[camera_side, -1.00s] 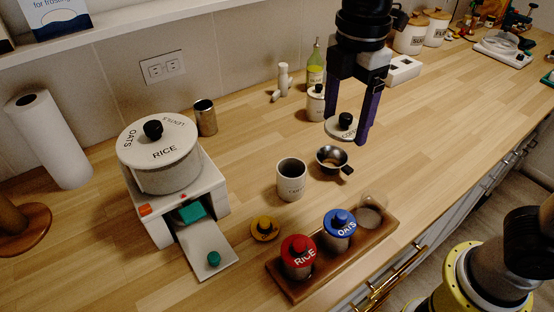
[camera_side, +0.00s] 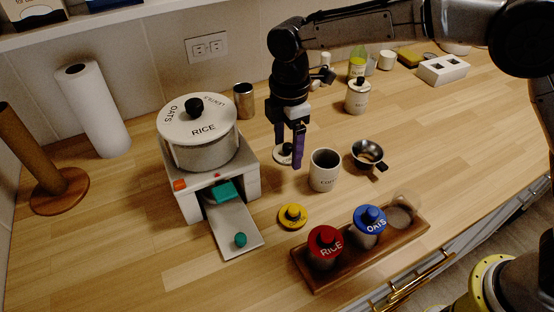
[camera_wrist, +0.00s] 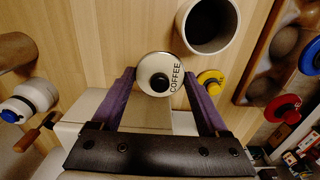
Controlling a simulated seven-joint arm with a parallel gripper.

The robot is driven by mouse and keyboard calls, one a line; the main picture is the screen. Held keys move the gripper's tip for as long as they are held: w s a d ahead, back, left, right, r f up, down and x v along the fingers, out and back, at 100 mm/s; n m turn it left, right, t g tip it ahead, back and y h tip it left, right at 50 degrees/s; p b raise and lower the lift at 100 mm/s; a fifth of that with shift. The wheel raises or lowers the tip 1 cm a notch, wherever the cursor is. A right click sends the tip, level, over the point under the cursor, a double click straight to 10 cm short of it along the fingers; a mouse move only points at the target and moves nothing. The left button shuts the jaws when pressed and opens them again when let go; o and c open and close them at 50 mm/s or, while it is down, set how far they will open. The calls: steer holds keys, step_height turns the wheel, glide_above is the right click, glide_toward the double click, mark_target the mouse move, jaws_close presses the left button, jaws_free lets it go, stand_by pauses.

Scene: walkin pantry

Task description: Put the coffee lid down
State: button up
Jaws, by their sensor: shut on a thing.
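The coffee lid (camera_side: 281,157) is a pale disc with a black knob. It is between the finger ends of my gripper (camera_side: 289,150), left of the open coffee canister (camera_side: 324,176). In the wrist view the lid (camera_wrist: 152,64) faces up with COFFEE readable, and the purple fingers of my gripper (camera_wrist: 160,85) grip it at its sides. The lid is low and level, at or very near the counter; I cannot tell if it touches. The canister (camera_wrist: 212,45) shows uncovered beside the lid in the wrist view.
The rice and oats pot (camera_side: 200,150) stands on a white dispenser (camera_side: 190,205) to the left. A yellow lid (camera_side: 292,216), a wooden tray (camera_side: 345,262) with red- and blue-lidded jars, and a metal cup (camera_side: 368,154) are nearby. Bare counter lies behind the canister.

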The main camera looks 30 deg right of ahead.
mark_target(278, 148)
steer(key=w+f, duration=0.1)
steer(key=w+a+f, duration=0.1)
steer(key=shift+a+f, duration=0.1)
steer(key=shift+f, duration=0.25)
steer(key=shift+w+f, duration=0.1)
steer(key=shift+f, duration=1.6)
steer(key=shift+f, duration=0.15)
steer(key=o, duration=1.2)
step_height(278, 148, up, 12)
steer(key=shift+f, duration=0.15)
steer(key=shift+r, duration=0.35)
